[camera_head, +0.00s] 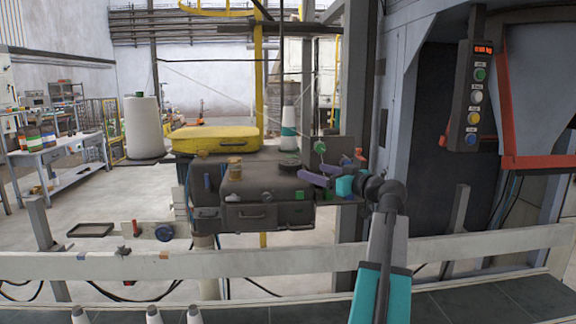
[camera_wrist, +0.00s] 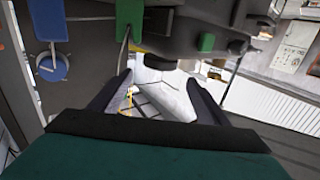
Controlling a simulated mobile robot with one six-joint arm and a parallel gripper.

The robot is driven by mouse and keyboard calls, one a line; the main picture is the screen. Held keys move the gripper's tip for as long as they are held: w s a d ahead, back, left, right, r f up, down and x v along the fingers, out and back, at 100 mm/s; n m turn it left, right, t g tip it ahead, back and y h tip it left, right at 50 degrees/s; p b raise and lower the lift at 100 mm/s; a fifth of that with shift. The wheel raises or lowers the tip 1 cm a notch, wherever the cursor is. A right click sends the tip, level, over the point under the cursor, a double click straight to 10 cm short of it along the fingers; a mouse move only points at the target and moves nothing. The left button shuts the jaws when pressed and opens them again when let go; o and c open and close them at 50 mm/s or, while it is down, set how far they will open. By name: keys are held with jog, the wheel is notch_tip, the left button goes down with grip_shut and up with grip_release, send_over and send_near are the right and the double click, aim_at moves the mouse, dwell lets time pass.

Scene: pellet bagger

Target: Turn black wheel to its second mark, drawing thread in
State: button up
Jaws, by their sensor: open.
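My gripper (camera_head: 317,174), with purple fingers and a teal body, is at the right end of a dark sewing-head machine (camera_head: 262,186) in the head view. In the wrist view my gripper (camera_wrist: 160,82) is open, with nothing between its fingers. A white cone with a teal band (camera_head: 289,122) stands on top of the machine. A thin line slants down across the head view towards the machine's right side; I cannot tell if it is the thread.
A yellow cover (camera_head: 214,139) lies behind the machine. Small green parts (camera_head: 320,147) stick up beside my gripper. A pale rail (camera_head: 280,262) runs across the front. A blue knob (camera_head: 164,232) sits at left. A button panel (camera_head: 474,97) hangs at right.

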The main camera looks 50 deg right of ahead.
aim_at(289, 162)
jog(key=w, duration=0.4)
jog(key=w+p, duration=0.1)
jog(key=w, duration=0.7)
jog(key=shift+w+d+p, duration=0.25)
jog(key=shift+d+p, duration=0.05)
jog(key=shift+p, duration=0.1)
jog(key=c, duration=0.7)
jog(key=shift+a, duration=0.25)
jog(key=shift+c, duration=0.5)
jog(key=shift+d, duration=0.2)
